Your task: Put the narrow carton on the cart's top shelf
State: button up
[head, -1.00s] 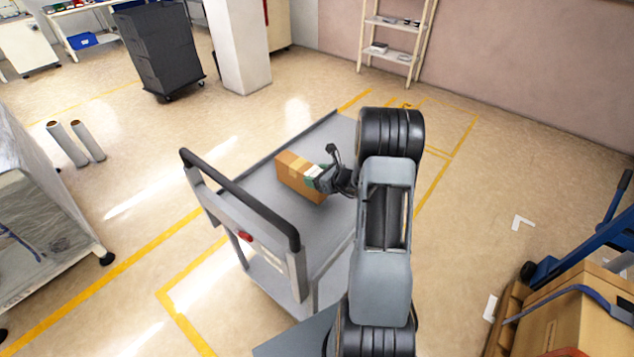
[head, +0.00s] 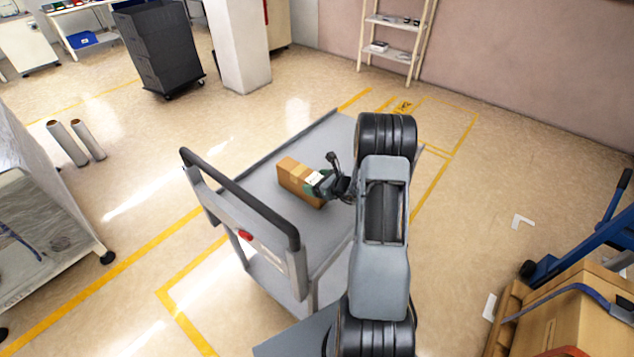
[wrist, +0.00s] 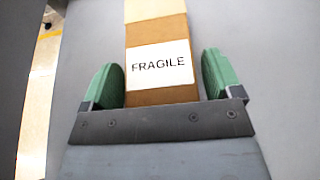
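The narrow carton (head: 299,182) is a brown box with a white label. It is at the top shelf (head: 325,145) of the grey cart, near the shelf's middle. I cannot tell whether its underside touches the shelf. My gripper (head: 319,184) is at the carton's near right end. In the wrist view the carton (wrist: 158,97) shows its "FRAGILE" label between the two green fingers of my gripper (wrist: 162,82). The carton's far end is out of the wrist view.
The cart's black push handle (head: 240,197) rises at its left end. The shelf around the carton is bare.

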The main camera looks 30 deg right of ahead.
jog(key=shift+o, duration=0.4)
jog(key=shift+r, duration=0.1)
jog(key=shift+s+d+r, duration=0.1)
jog(key=shift+r, duration=0.05)
jog(key=v, duration=1.1)
jog(key=shift+s, duration=0.3)
jog(key=shift+d+r, duration=0.1)
jog(key=shift+d, duration=0.05)
